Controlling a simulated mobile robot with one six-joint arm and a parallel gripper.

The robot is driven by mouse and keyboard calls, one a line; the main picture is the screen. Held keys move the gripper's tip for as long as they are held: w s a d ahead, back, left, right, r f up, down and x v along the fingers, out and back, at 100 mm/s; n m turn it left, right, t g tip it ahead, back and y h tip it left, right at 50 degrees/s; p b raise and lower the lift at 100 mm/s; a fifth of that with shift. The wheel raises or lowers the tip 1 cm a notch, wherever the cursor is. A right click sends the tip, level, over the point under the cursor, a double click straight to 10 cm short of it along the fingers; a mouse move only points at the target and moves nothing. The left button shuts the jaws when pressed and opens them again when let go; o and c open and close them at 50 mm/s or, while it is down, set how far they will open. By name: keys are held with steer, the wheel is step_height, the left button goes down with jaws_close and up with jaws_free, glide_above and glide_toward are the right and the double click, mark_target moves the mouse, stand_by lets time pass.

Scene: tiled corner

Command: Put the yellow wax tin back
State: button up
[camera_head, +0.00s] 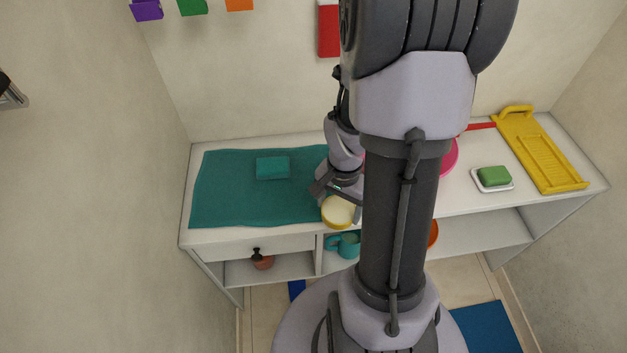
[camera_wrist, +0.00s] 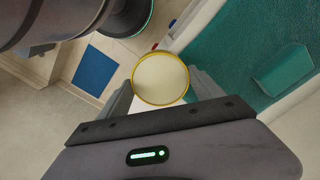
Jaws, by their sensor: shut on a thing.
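The yellow wax tin (camera_head: 338,211) is a short round tin with a pale top and a yellow rim. My gripper (camera_head: 338,203) is shut on it, at the front edge of the white counter beside the teal mat. In the wrist view the tin (camera_wrist: 160,79) sits between the two fingers of my gripper (camera_wrist: 160,88), its round face toward the camera. I cannot tell whether the tin touches the counter.
Below are shelves with a teal mug (camera_head: 346,244) and a brown bottle (camera_head: 262,260). At right are a green soap on a white dish (camera_head: 494,177) and a yellow washboard (camera_head: 540,150). My arm hides the counter's middle.

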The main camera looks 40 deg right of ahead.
steer(key=w+d, duration=0.1)
steer(key=w, duration=0.2)
steer(key=w+d+b, duration=0.1)
steer(key=w+d, duration=0.1)
steer(key=w, duration=0.1)
steer(key=w+d+f, duration=0.1)
steer(key=w, duration=0.2)
steer(key=shift+w+d+f+b, duration=0.1)
steer(key=shift+w+d+b, duration=0.15)
steer(key=shift+d+b, duration=0.15)
steer(key=f, duration=0.1)
steer(key=f+b, duration=0.2)
steer(key=f, duration=0.1)
steer(key=shift+w+d, duration=0.1)
steer(key=shift+w, duration=0.2)
steer(key=shift+r, duration=0.25)
steer(key=shift+c, duration=0.8)
steer(key=shift+s+f+b, duration=0.1)
steer(key=shift+f+b, duration=0.25)
steer(key=shift+f, duration=0.1)
steer(key=c, duration=0.4)
steer(key=shift+o, duration=0.2)
steer(key=shift+f, duration=0.2)
steer(key=o, duration=2)
steer(key=shift+r, duration=0.15)
